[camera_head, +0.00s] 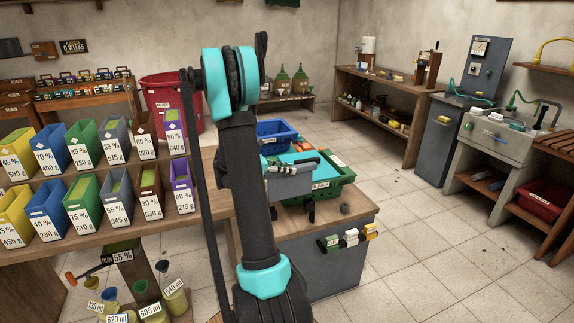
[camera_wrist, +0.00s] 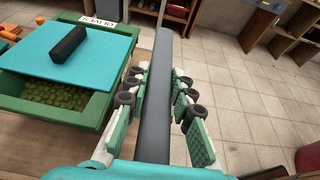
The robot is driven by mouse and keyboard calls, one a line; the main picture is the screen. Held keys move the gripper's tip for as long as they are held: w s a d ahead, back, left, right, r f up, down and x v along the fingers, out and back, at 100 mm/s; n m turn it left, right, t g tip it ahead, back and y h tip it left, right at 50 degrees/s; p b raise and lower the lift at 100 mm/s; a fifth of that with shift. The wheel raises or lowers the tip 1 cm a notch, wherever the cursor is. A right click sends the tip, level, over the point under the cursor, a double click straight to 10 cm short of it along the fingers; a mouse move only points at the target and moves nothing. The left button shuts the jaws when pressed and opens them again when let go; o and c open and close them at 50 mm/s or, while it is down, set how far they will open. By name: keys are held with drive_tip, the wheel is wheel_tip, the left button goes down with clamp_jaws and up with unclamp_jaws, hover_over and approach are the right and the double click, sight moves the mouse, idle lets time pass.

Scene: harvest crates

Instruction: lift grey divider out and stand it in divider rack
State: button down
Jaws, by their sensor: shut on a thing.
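The grey divider (camera_wrist: 155,125) is a long, dark grey slab seen nearly edge-on in the wrist view. My gripper (camera_wrist: 160,82) is shut on it, with green finger pads on both sides. In the head view a grey panel (camera_head: 291,187), apparently the divider, hangs in front of the green crate (camera_head: 325,190), partly hidden by my arm. In the wrist view the divider is to the right of the crate (camera_wrist: 97,112), apart from it. The crate holds green olives (camera_wrist: 60,97) under a teal sheet (camera_wrist: 35,55) with a black bar (camera_wrist: 70,43). I cannot identify the divider rack.
A blue crate (camera_head: 276,127) stands behind the green one. Small green, white and yellow pieces (camera_head: 351,237) line the grey cabinet's (camera_head: 340,272) edge. Labelled bins (camera_head: 89,145) fill shelves at left. A sink unit (camera_head: 508,150) stands at right. The tiled floor (camera_head: 430,245) between is open.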

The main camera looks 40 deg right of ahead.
sight(287, 197)
drive_tip(key=shift+f, duration=6.95)
drive_tip(key=shift+r, duration=0.15)
